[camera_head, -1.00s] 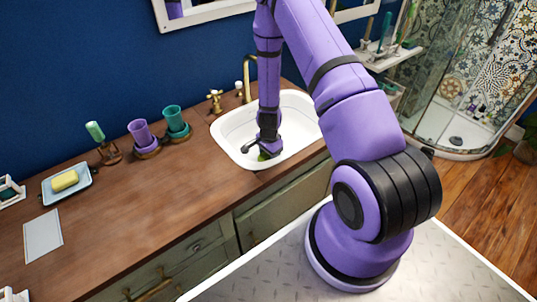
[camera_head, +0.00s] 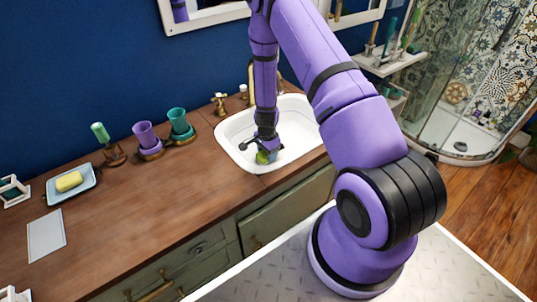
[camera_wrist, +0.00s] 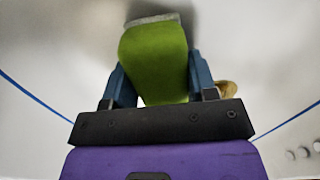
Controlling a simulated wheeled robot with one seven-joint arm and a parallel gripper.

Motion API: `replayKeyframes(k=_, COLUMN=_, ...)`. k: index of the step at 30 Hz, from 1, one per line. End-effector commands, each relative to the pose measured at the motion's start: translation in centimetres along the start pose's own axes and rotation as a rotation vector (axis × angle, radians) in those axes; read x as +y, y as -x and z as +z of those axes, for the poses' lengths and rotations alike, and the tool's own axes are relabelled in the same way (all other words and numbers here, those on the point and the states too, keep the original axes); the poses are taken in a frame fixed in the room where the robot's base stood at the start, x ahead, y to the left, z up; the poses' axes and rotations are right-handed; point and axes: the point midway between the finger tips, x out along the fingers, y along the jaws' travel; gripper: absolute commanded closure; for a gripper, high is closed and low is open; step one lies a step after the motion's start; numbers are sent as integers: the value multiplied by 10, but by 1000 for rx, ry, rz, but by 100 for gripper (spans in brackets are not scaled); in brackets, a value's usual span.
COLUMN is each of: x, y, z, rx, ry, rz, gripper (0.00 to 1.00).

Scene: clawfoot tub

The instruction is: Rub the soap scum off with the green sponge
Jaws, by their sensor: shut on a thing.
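My gripper (camera_head: 266,148) reaches down into the white sink (camera_head: 232,132). It is shut on the green sponge (camera_head: 263,158). In the wrist view the sponge (camera_wrist: 157,62) sits between the two blue fingers of my gripper (camera_wrist: 160,76), with a grey strip at its far end. That end is close to the pale sink surface; I cannot tell whether it touches. A tan-brown patch (camera_wrist: 228,89) shows just right of the right finger, partly hidden by it. I cannot tell for sure whether it is soap scum.
A brass tap handle (camera_head: 220,104) stands behind the sink. On the wooden counter (camera_head: 170,205) to the left are a purple cup (camera_head: 144,134), a teal cup (camera_head: 179,122), a green-topped brush (camera_head: 101,133) and yellow soap (camera_head: 69,181) on a dish.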

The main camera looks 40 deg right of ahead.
Motion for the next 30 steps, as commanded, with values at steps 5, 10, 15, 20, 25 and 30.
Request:
replayKeyframes(k=5, x=0, y=0, z=0, rx=0, ry=0, rz=0, gripper=66)
replayKeyframes(k=10, x=1, y=0, z=0, rx=0, ry=0, rz=0, gripper=66)
replayKeyframes(k=15, x=8, y=-1, z=1, rx=-1, ry=-1, rz=2, gripper=66)
replayKeyframes(k=20, x=20, y=-1, z=2, rx=-2, ry=-1, rz=2, gripper=66)
replayKeyframes(k=25, x=32, y=-1, z=4, rx=-2, ry=-1, rz=2, gripper=66)
replayKeyframes(k=30, x=37, y=-1, z=4, rx=-1, ry=0, rz=1, gripper=66)
